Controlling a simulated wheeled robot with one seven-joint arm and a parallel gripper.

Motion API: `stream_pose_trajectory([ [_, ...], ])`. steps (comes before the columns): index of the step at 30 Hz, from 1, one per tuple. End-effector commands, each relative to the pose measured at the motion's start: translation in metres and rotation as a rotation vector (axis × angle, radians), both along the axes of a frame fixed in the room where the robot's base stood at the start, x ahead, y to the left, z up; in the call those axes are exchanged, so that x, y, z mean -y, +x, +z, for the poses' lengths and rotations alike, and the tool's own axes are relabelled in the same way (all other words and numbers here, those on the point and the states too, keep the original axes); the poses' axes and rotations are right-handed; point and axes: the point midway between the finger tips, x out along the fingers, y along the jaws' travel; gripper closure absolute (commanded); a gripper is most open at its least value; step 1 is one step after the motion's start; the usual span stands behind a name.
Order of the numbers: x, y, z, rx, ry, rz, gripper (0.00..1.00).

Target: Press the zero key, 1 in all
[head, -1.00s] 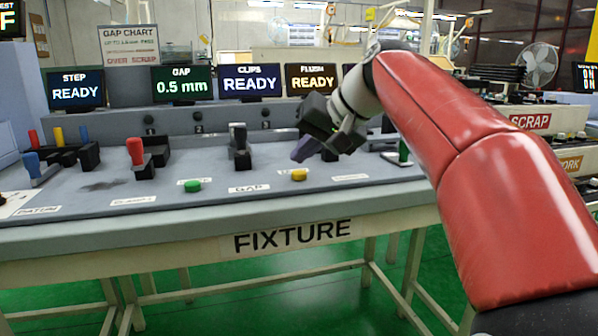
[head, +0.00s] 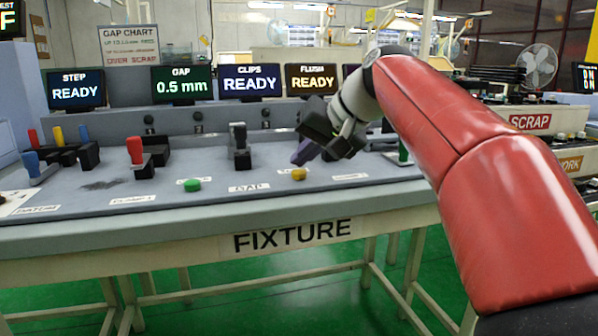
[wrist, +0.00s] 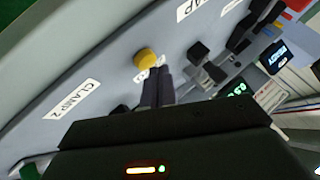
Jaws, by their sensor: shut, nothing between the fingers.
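A yellow button (head: 299,174) sits near the front edge of the fixture top, right of the "GAP" label. It also shows in the wrist view (wrist: 146,58). A green button (head: 192,185) sits further left. I cannot read a zero label on either; a small label by the yellow button is partly hidden by my fingers in the wrist view. My gripper (head: 300,157) is shut and empty, its dark fingers pointing down above the yellow button. In the wrist view the fingertips (wrist: 157,74) appear just beside it; I cannot tell whether they touch.
The gap screen (head: 183,84) reads 0.5 mm; the step screen (head: 76,89), clips screen (head: 250,82) and flush screen (head: 311,78) read READY. A red-handled clamp (head: 136,152) and a black gauge block (head: 240,147) stand on the fixture (head: 90,233), left of my gripper.

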Motion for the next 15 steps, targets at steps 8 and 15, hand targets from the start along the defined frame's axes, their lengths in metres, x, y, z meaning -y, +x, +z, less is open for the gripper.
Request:
stream_pose_trajectory([
  [8,0.0,-0.0001,-0.0019,0.0,0.0,0.0,1.0],
  [15,-0.0001,0.0,-0.0049,0.0,0.0,0.0,1.0],
])
